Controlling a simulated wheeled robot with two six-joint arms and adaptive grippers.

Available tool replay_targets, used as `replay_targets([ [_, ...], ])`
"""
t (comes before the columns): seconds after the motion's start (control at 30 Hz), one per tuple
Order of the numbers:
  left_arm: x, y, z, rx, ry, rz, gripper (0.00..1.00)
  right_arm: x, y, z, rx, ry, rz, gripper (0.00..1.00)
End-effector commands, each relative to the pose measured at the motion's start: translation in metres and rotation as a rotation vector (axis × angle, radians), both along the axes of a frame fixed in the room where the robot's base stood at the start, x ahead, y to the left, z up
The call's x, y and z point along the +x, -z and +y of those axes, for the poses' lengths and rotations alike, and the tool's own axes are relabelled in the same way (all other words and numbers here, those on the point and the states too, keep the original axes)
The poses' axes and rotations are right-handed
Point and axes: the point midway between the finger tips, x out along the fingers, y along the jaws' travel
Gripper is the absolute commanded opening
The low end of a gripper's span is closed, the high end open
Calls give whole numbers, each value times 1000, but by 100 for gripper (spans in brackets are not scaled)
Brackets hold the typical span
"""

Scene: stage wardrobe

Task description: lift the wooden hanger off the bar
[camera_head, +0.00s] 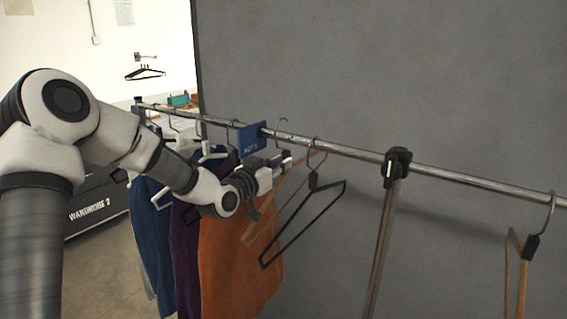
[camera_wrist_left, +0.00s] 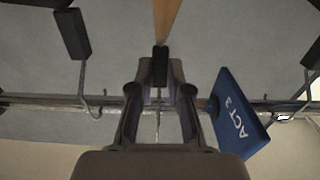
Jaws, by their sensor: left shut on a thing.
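The wooden hanger (camera_head: 262,222) is tan with a black collar and a thin wire hook. My left gripper (camera_head: 282,170) is shut on it near the collar, just below the bar (camera_head: 350,151). In the left wrist view the fingers of the left gripper (camera_wrist_left: 160,92) close on either side of the black collar (camera_wrist_left: 160,60), with the wood (camera_wrist_left: 167,18) beyond. In the head view its hook (camera_head: 283,121) stands higher above the bar than the neighbouring hook. I cannot tell whether it is clear of the bar. My right gripper is not in view.
A black hanger (camera_head: 331,203) hangs just right of the held one. A blue sign (camera_head: 251,137) sits on the bar at its left, beside orange (camera_head: 232,265), purple and blue garments. A post clamp (camera_head: 396,164) and another wooden hanger (camera_head: 522,285) are farther right.

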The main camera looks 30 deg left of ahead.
Motion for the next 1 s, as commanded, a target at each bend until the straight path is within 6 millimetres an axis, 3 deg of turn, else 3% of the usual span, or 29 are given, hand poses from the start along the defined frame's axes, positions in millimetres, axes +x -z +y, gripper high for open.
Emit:
replay_targets([
  [1.0,-58,-1,4,0,1,-1,0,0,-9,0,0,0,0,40],
])
